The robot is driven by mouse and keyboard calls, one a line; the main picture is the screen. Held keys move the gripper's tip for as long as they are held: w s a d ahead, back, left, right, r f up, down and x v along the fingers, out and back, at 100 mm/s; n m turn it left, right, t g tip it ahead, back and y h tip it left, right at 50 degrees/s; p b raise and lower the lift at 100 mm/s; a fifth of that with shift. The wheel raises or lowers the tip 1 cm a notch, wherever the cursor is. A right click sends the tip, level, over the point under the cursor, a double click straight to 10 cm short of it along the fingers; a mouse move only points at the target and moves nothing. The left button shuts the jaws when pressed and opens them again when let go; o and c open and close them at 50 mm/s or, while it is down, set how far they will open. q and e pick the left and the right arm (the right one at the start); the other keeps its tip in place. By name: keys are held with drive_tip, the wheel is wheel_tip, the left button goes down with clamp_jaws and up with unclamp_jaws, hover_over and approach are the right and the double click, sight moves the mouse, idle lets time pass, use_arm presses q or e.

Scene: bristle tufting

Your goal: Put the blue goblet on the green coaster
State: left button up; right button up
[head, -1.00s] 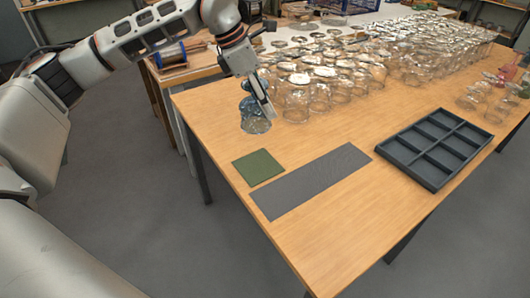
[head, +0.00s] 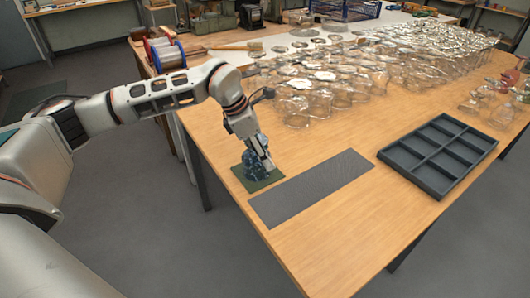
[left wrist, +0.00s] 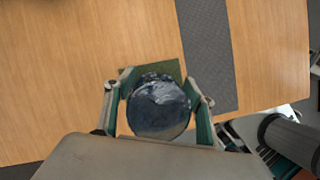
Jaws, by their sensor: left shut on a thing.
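The blue goblet (head: 250,160) is over the green coaster (head: 268,182) on the wooden table, partly hidden by my left gripper (head: 262,163). In the left wrist view, the goblet's round blue top (left wrist: 158,108) sits between the two fingers of my left gripper (left wrist: 160,104), which is shut on it. The coaster's green edge (left wrist: 168,68) shows just beyond the goblet. The goblet looks upright. I cannot tell whether its foot touches the coaster. My right gripper is not in view.
A grey mat (head: 312,187) lies right of the coaster. A dark compartment tray (head: 432,186) stands farther right. Many clear glasses (head: 345,82) crowd the back of the table. The front wooden surface (head: 345,235) is clear.

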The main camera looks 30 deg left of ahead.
sight(246, 141)
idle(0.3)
use_arm(q)
drive_tip(key=o, duration=1.3)
drive_tip(key=shift+f, duration=0.1)
drive_tip(key=shift+c, duration=0.2)
drive_tip(key=p+v, duration=0.1)
drive_tip(key=v, duration=1.1)
drive_tip(key=shift+s, duration=0.15)
